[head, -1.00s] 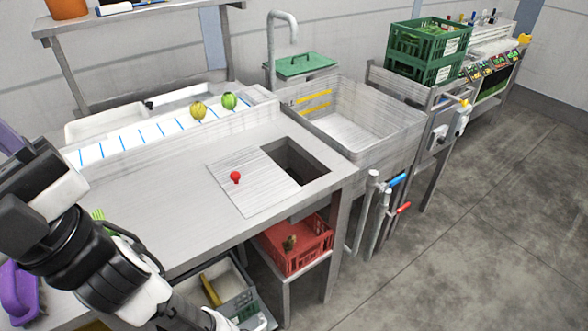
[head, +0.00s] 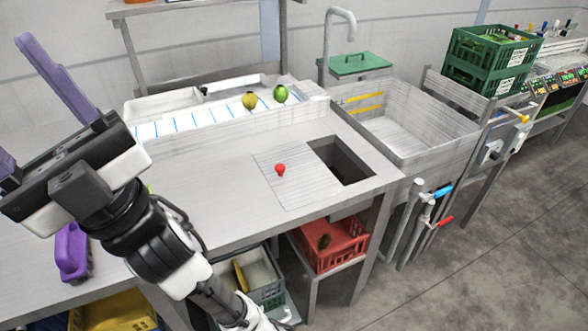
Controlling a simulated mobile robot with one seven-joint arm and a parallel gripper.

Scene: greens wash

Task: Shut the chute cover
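The chute cover (head: 297,190) is a flat grey panel with a red knob (head: 280,169), lying on the steel worktop (head: 215,200). It lies to the left of the dark rectangular chute opening (head: 343,160), most of which is uncovered. My gripper (head: 28,105) is raised at the left of the picture, well away from the cover and knob. Its two purple fingers are spread apart with nothing seen between them.
A yellow and a green round vegetable (head: 280,93) rest on the blue-striped white strip behind the cover. A sink basin (head: 400,120) adjoins on the right. A red crate (head: 335,244) sits below the worktop. A purple-handled item (head: 72,250) lies at front left.

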